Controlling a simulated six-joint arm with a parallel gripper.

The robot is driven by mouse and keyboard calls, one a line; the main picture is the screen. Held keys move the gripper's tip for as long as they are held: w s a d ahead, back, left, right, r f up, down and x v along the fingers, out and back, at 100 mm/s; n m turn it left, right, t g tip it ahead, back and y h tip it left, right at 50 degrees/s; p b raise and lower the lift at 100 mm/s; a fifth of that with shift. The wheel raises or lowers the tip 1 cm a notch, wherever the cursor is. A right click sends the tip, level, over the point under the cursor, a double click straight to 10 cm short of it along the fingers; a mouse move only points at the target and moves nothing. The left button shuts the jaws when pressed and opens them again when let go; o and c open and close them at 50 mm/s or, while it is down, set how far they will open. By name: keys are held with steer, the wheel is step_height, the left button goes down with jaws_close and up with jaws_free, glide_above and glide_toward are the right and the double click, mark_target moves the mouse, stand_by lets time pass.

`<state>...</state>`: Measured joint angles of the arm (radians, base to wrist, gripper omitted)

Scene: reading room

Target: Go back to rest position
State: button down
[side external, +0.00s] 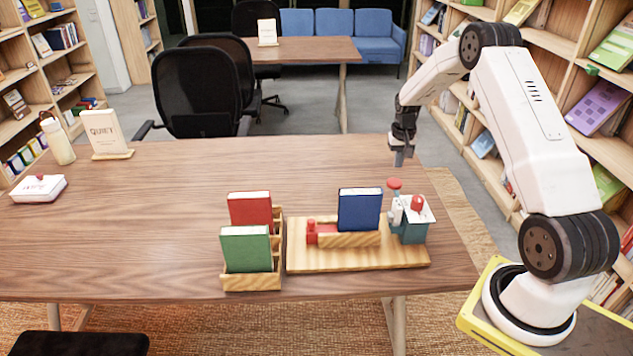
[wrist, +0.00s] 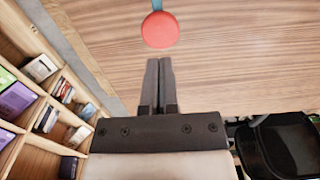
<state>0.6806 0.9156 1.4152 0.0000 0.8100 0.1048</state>
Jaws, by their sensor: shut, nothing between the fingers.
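My gripper (side external: 399,158) is shut and empty, pointing down above the right part of the wooden table, behind the wooden board. In the wrist view its two fingers (wrist: 166,64) lie together with nothing between them. Just beyond the fingertips in that view is a round red knob (wrist: 160,30). In the side view a red knob (side external: 395,184) tops the small teal and white device (side external: 412,228) at the board's right end, below and apart from my gripper.
The wooden board (side external: 300,262) carries a blue book (side external: 360,209) in a holder with a red piece. Left of it, a wooden rack (side external: 252,281) holds a red book (side external: 250,209) and a green book (side external: 246,248). Bookshelves (side external: 560,50) stand close on the right.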

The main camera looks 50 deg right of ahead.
steer(key=shift+r, duration=0.15)
steer(key=shift+w+a+r, duration=0.1)
steer(key=shift+a+r, duration=0.15)
steer(key=shift+a, duration=0.25)
steer(key=a+r+n, duration=0.3)
steer(key=a+r, duration=0.2)
steer(key=a, duration=0.6)
steer(key=s+a+r+n+t, duration=0.1)
steer(key=s+a+r+n, duration=0.1)
steer(key=s+a, duration=0.5)
steer(key=s+a+r+n+t, duration=0.1)
steer(key=s+a+n, duration=0.3)
steer(key=a, duration=1)
steer(key=s, duration=0.3)
steer(key=shift+a+r+t, duration=0.3)
steer(key=shift+a+r, duration=0.05)
steer(key=shift+a, duration=0.05)
